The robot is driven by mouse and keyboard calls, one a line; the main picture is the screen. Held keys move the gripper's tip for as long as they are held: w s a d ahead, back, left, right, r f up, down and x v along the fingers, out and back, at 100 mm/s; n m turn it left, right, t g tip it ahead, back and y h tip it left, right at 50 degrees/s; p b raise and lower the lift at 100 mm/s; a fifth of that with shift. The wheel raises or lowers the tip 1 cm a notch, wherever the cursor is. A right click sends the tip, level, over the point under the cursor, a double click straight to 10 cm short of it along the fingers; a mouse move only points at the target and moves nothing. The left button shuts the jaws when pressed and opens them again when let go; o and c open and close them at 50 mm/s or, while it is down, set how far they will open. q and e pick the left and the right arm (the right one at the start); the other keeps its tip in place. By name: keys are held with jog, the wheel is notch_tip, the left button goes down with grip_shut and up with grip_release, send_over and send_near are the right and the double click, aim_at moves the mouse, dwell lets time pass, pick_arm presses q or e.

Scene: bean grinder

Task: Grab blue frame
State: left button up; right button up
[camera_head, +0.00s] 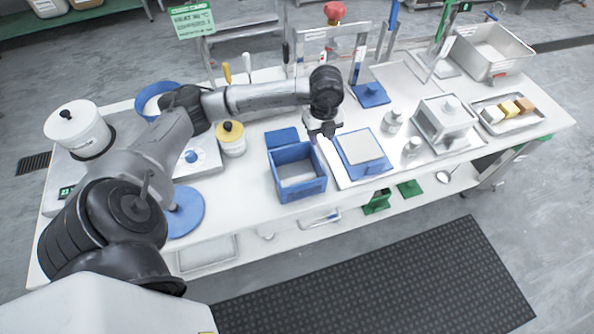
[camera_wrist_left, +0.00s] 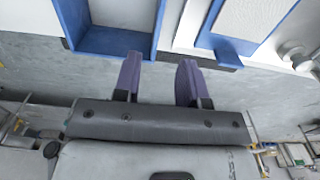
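The blue frame (camera_head: 370,172) lies on the worktop around a pale square pad, just right of an open blue box. In the left wrist view the blue frame (camera_wrist_left: 228,45) is at the upper right, with a tab pointing towards my gripper. My left gripper (camera_head: 322,130) hangs above the gap between the box and the frame. In the wrist view its two dark fingers (camera_wrist_left: 158,80) are spread with nothing between them. The frame is to the right of the fingers and not between them. My right gripper is not in view.
The open blue box (camera_head: 300,190) stands left of the frame, close to my left fingers. Metal canisters (camera_head: 393,122) and a square metal container (camera_head: 443,120) stand to the right. A press-like stand with a red knob (camera_head: 334,12) rises behind.

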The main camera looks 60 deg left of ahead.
aim_at(318, 162)
pick_arm(q)
notch_tip(318, 162, down, 7)
jog(key=shift+r+b, duration=0.15)
jog(key=shift+b, duration=0.2)
jog(key=shift+d+f, duration=0.1)
jog(key=shift+f, duration=0.6)
notch_tip(318, 162, down, 5)
jog(key=shift+s+d+r+b, duration=0.1)
jog(key=shift+d+b, duration=0.05)
jog(key=shift+b, duration=0.25)
jog(key=shift+c, duration=0.9)
grip_shut()
jog(key=shift+r, duration=0.1)
